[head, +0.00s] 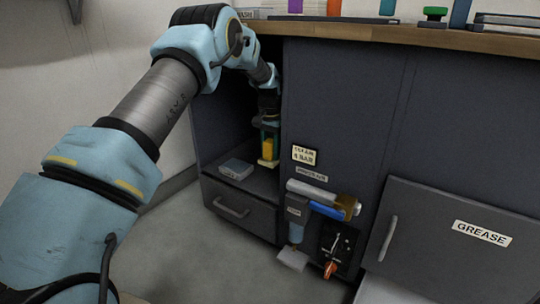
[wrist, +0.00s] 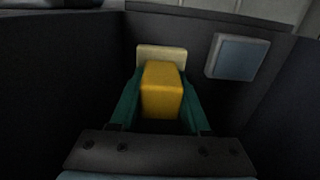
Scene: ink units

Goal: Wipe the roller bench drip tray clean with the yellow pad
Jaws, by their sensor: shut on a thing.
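My gripper (head: 268,143) hangs fingers-down inside an open compartment at the left of the dark bench. Its green fingers are shut on the yellow pad (head: 267,150), which also shows between them in the wrist view (wrist: 162,90). A pale cream piece (wrist: 160,56) shows at the pad's far end; I cannot tell whether it is part of the pad. Whether the pad touches the compartment floor is unclear. Blue and grey rollers (head: 322,208) stick out from the bench front. A small pale plate (head: 293,259) hangs below them; I cannot tell if it is the drip tray.
A flat grey box (head: 236,169) lies on the compartment floor left of my gripper; a grey-blue square (wrist: 237,57) shows in the wrist view. Compartment walls stand close around my gripper. A drawer (head: 238,209) sits below. A GREASE door (head: 455,240) stands at right.

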